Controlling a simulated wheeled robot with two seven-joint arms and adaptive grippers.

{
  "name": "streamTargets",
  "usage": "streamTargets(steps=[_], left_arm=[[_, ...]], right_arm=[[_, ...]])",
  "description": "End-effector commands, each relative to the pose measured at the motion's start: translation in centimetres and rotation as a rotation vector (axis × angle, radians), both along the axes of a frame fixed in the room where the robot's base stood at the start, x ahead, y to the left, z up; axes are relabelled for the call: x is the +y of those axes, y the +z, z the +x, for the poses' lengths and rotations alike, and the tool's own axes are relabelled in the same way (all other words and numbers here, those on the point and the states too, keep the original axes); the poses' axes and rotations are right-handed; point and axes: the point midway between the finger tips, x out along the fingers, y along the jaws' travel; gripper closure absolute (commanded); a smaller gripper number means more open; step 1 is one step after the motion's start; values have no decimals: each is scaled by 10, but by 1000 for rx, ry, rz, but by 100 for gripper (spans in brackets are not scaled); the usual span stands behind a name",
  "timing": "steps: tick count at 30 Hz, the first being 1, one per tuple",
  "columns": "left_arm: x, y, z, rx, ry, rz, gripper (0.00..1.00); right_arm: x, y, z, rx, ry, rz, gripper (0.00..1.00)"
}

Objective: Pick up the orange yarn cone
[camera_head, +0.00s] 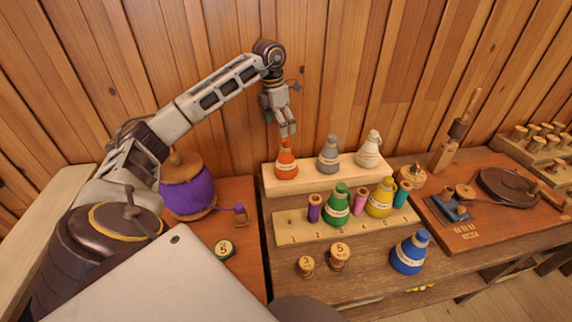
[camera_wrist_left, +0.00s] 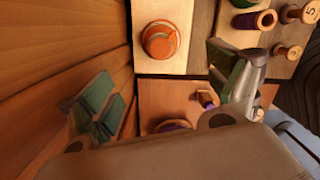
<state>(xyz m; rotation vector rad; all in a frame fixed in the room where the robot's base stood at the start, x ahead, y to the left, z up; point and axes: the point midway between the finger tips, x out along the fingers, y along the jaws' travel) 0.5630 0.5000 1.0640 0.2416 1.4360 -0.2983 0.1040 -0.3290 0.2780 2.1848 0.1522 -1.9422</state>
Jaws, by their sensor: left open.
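The orange yarn cone (camera_head: 286,164) stands upright at the left end of the raised back shelf, with a pale label band around it. In the left wrist view the orange cone (camera_wrist_left: 160,42) is seen from above, ahead of the space between the fingers. My left gripper (camera_head: 287,130) points down just above the cone's top in the head view. It is open and empty, its two fingers (camera_wrist_left: 162,75) spread wide in the wrist view. I cannot tell whether a fingertip touches the cone's top. My right gripper is not in view.
A grey cone (camera_head: 328,157) and a white cone (camera_head: 369,152) share the back shelf (camera_head: 308,182). Green (camera_head: 337,200), yellow (camera_head: 381,198) and blue (camera_head: 408,254) cones stand lower. A large purple spool (camera_head: 188,192) is at left. The plank wall rises close behind the shelf.

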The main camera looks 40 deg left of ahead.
Motion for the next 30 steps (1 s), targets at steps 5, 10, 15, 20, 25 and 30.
streamTargets(steps=[5, 10, 15, 20, 25, 30], left_arm=[[0, 0, -1, -3, -98, 12, 10], [0, 0, 0, -5, -129, 15, 10], [0, 0, 0, -5, -129, 15, 10], [0, -1, 0, -5, -128, 15, 10], [0, -10, 1, -3, -128, 14, 10], [-2, -28, 2, -3, -127, 14, 10]], right_arm=[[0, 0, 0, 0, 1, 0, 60], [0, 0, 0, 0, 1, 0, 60], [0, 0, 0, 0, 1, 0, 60], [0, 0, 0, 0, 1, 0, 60], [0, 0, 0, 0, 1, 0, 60], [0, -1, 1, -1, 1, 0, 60]])
